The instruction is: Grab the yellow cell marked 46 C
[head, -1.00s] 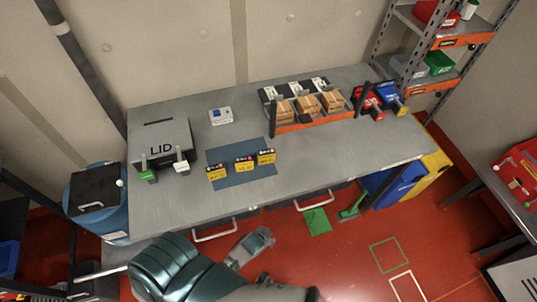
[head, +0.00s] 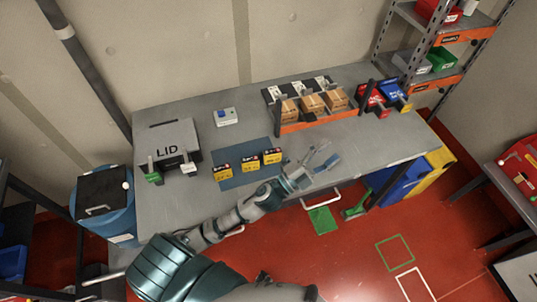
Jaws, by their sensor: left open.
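Three yellow cells with black tops stand in a row on a dark blue mat (head: 232,153) on the grey bench: a left cell (head: 222,172), a middle cell (head: 250,165) and a right cell (head: 272,158). Their markings are too small to read, so I cannot tell which one is 46 C. My left gripper (head: 326,157) is open and empty, over the front part of the bench to the right of the right cell. It is apart from the cells. My right gripper does not show.
A grey LID case (head: 168,142) stands at the left of the bench. A small white device (head: 225,117) sits behind the mat. An orange rack (head: 318,122) with cardboard boxes is at the back, with red and blue items (head: 388,96) to its right.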

